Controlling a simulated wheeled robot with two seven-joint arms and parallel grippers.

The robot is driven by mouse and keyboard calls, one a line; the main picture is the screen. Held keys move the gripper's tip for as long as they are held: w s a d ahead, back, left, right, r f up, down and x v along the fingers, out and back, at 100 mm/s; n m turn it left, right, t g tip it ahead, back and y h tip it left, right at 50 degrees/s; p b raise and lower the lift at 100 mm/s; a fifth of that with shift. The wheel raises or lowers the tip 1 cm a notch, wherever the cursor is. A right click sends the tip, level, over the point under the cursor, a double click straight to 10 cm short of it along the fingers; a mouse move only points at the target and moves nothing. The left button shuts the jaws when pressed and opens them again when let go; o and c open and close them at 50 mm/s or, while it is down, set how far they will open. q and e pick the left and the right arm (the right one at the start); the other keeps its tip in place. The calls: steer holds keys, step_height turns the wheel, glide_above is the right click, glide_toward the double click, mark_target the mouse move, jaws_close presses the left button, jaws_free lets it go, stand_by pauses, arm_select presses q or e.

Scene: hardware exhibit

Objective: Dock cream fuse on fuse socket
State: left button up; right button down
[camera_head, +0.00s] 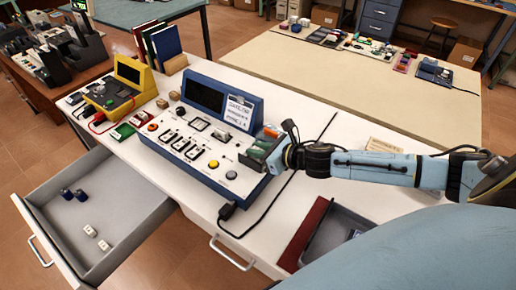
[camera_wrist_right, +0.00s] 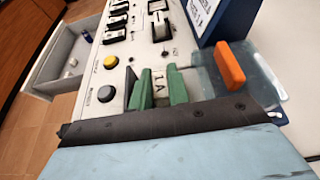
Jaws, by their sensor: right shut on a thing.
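My right gripper (camera_head: 262,148) is over the right end of the control panel in the head view. In the right wrist view, its green fingers (camera_wrist_right: 160,88) are shut on the cream fuse (camera_wrist_right: 159,84), a pale piece marked "1A". The fuse is mostly hidden between the fingers, and I cannot tell whether it touches the panel. A clear cover with an orange handle (camera_wrist_right: 229,65) is beside the fingers; the handle also shows in the head view (camera_head: 271,132). I cannot clearly make out the fuse socket. My left gripper is not in view.
The blue-framed panel (camera_head: 208,172) has switches plus yellow and grey buttons. An open drawer (camera_head: 130,205) holds two blue and two cream pieces. A yellow device (camera_head: 128,72) stands at left. A black cable (camera_head: 266,222) runs along the white bench. A red-edged tray (camera_head: 304,235) is at front right.

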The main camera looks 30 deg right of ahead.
steer(key=shift+f+b, duration=0.45)
steer(key=shift+f, duration=0.15)
steer(key=c, duration=1.6)
jaws_free()
steer(key=shift+s, duration=0.1)
steer(key=shift+s+d+r, duration=0.2)
steer(key=shift+s+r, duration=0.05)
steer(key=shift+s, duration=0.25)
steer(key=shift+p+v, duration=1.85)
steer(key=shift+v, duration=3)
steer(key=shift+r, duration=0.1)
